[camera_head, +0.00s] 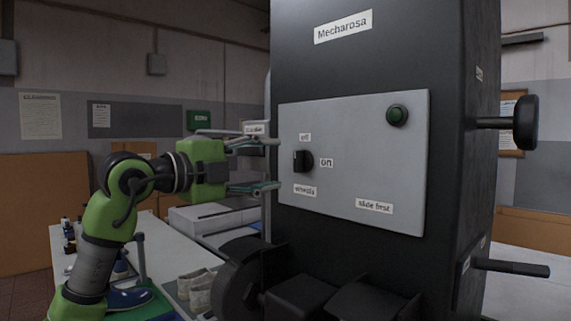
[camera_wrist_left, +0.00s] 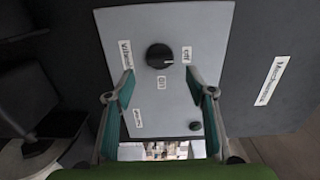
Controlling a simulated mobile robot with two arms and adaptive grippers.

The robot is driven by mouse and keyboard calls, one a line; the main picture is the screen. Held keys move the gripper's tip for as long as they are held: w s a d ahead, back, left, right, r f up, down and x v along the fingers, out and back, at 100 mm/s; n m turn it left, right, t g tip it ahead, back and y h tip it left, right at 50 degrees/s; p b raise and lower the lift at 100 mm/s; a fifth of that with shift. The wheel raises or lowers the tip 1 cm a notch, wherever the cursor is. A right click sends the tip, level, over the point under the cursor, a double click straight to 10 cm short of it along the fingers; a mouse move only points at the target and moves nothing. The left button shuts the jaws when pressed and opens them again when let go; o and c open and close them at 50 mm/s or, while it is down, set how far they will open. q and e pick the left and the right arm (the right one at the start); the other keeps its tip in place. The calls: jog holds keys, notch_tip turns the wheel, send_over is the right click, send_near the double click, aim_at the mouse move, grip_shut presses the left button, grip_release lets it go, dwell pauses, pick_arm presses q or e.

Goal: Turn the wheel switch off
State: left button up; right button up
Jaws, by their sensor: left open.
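The wheel switch (camera_head: 303,161) is a round black knob on the light grey panel (camera_head: 350,120) of the dark machine. Labels "off", "on" and "wheels" sit above, right of and below it. Which label the knob points to is too small to tell. My left gripper (camera_head: 266,165) is open, just left of the knob, one finger higher and one lower. In the left wrist view the knob (camera_wrist_left: 159,56) lies ahead, beyond the gap between the two fingertips (camera_wrist_left: 159,84). No contact with it shows. My right gripper is not in view.
A green button (camera_head: 397,115) is on the panel's upper right. A black wheel (camera_head: 240,278) and dark guards jut out below the panel. Shoes (camera_head: 197,288) and small bottles (camera_head: 68,232) are on the table at left. A black handle (camera_head: 525,123) sticks out at right.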

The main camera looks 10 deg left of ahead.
pick_arm(q)
jog(key=v, duration=0.5)
dwell(0.3)
